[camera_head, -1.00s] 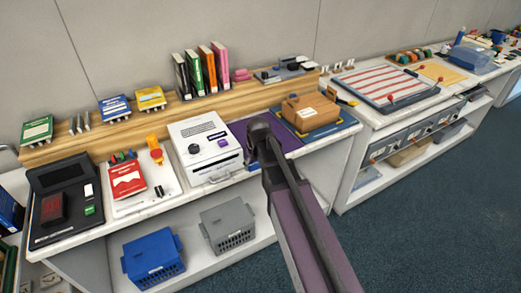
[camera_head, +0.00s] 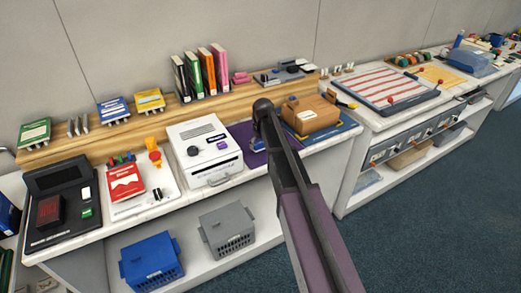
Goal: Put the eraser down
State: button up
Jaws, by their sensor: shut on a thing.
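My arm, dark with a purple side, reaches up from the bottom right. Its dark rounded far joint is in front of the purple mat (camera_head: 250,158), between the white box-like device and the tan box. My gripper's fingers do not show; the arm hides them. A small blue thing (camera_head: 258,146) shows just left of the arm over the mat; I cannot tell whether it is the eraser, part of my gripper, or something lying on the mat. No eraser can be clearly made out.
The white device (camera_head: 207,150) stands left of the mat and the tan box (camera_head: 311,113) on a blue tray stands right. A wooden ledge (camera_head: 60,148) with books runs behind. Blue (camera_head: 152,262) and grey (camera_head: 228,228) baskets sit on the lower shelf. A red-striped board (camera_head: 386,86) lies further right.

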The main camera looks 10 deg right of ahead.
aim_at(260, 154)
dwell(0.3)
jog(key=shift+w+d, duration=0.2)
jog(key=shift+w, duration=0.4)
notch_tip(260, 154, down, 4)
jog(key=b, duration=0.3)
jog(key=shift+r+b, duration=0.2)
jog(key=shift+b, duration=0.15)
jog(key=shift+f, duration=0.15)
jog(key=o, duration=0.8)
jog(key=r+p, duration=0.4)
jog(key=s+r+p, duration=0.1)
jog(key=r+p, duration=0.7)
jog(key=shift+s+d+r, duration=0.1)
jog(key=shift+s+d, duration=0.2)
jog(key=shift+s, duration=0.05)
